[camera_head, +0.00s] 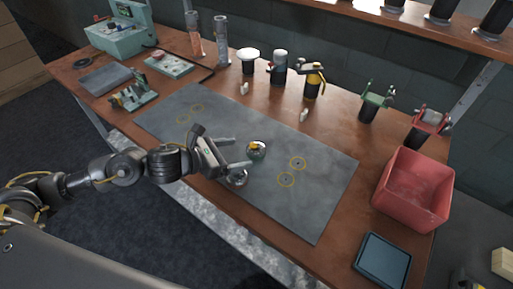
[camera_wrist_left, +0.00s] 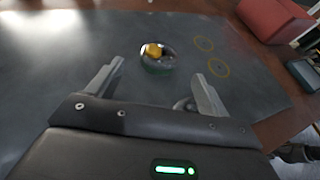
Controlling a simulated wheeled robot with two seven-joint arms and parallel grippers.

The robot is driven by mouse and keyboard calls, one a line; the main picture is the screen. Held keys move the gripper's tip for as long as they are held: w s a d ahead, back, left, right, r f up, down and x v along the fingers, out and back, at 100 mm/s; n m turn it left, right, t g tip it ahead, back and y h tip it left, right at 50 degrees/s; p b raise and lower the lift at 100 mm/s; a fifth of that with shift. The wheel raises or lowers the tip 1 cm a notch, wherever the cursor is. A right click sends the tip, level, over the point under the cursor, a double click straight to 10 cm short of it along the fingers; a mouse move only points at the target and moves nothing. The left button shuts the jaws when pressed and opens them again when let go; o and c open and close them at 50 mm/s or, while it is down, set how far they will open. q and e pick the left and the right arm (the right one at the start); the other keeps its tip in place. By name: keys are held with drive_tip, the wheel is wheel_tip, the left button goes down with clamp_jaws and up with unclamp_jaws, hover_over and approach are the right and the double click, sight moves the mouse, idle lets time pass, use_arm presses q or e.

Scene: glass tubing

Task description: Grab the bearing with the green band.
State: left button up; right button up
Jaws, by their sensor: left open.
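A ring-shaped bearing with a green band (camera_head: 257,153) lies on the grey mat (camera_head: 310,215), with a yellow piece on it. In the left wrist view the same bearing (camera_wrist_left: 157,68) sits ahead, between the lines of the fingers. My left gripper (camera_head: 241,152) is open and empty, low over the mat, its fingers pointing at this bearing. A second, metallic bearing (camera_head: 237,179) lies by the nearer finger; in the wrist view it is partly hidden behind the right finger, and its band colour cannot be told. My right gripper is not in view.
Yellow circles (camera_head: 297,163) mark the mat right of the bearing. A red bin (camera_head: 413,190) and a dark tablet-like panel (camera_head: 382,261) stand at the right. Several tools and bottles (camera_head: 279,68) line the back. The mat's right part is clear.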

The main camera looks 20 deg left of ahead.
sight(253, 150)
use_arm(q)
drive_tip(key=shift+w+d+f, duration=0.1)
drive_tip(key=shift+w+d, duration=0.15)
drive_tip(key=shift+d, duration=0.1)
drive_tip(key=p+x, duration=0.2)
drive_tip(key=x, duration=0.2)
drive_tip(key=shift+w+d, duration=0.1)
drive_tip(key=shift+w, duration=0.2)
drive_tip(key=shift+w+d+f, duration=0.15)
drive_tip(key=shift+d+f, duration=0.05)
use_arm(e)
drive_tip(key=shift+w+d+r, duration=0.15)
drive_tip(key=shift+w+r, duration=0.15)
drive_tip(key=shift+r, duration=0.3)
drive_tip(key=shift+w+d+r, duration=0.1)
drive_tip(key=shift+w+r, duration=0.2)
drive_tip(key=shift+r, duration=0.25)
use_arm(q)
drive_tip(key=shift+a, duration=0.1)
drive_tip(key=c, duration=1.1)
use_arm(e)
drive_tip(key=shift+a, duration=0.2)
use_arm(q)
drive_tip(key=shift+r, duration=0.1)
drive_tip(key=shift+c, duration=0.2)
